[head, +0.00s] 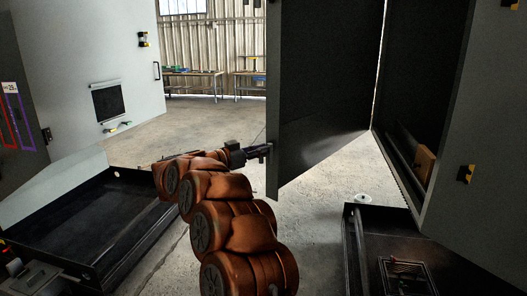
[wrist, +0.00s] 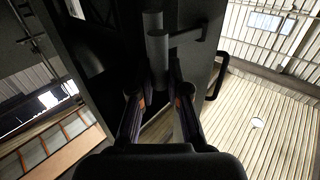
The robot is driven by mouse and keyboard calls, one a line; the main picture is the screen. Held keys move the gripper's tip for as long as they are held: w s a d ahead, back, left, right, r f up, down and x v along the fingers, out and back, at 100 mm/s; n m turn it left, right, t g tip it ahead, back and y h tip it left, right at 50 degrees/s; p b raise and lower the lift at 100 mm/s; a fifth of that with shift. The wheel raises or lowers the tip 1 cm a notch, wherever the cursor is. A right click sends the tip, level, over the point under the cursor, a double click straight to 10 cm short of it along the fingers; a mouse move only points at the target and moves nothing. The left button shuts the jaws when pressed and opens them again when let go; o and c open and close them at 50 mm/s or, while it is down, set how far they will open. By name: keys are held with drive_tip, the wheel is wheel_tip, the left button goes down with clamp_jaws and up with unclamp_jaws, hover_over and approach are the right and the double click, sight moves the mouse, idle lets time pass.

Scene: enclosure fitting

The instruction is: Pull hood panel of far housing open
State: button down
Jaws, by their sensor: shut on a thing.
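A tall dark hood panel (head: 322,90) stands swung out from the housing on the right (head: 500,130), its free edge toward the middle of the head view. My gripper (head: 262,151) is at that free edge, low on the panel. In the wrist view my gripper (wrist: 159,92) has its two fingers on either side of a grey bar-shaped handle (wrist: 158,55), shut on it. The panel face (wrist: 115,60) lies just behind. The exact finger contact is hard to see in the dark.
A pale grey housing (head: 75,60) stands at the left, with a black handle (head: 156,71). Dark open trays lie low at left (head: 75,235) and right (head: 440,250). Workbenches (head: 195,74) stand at the back. Concrete floor (head: 145,140) is clear between.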

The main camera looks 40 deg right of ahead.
drive_tip(key=shift+a+f, duration=0.1)
drive_tip(key=shift+f, duration=0.15)
drive_tip(key=c, duration=1.3)
unclamp_jaws()
drive_tip(key=shift+a, duration=0.1)
drive_tip(key=shift+o, duration=0.8)
drive_tip(key=shift+r, duration=0.1)
drive_tip(key=a, duration=1.1)
drive_tip(key=shift+w+a, duration=0.2)
drive_tip(key=shift+a, duration=0.2)
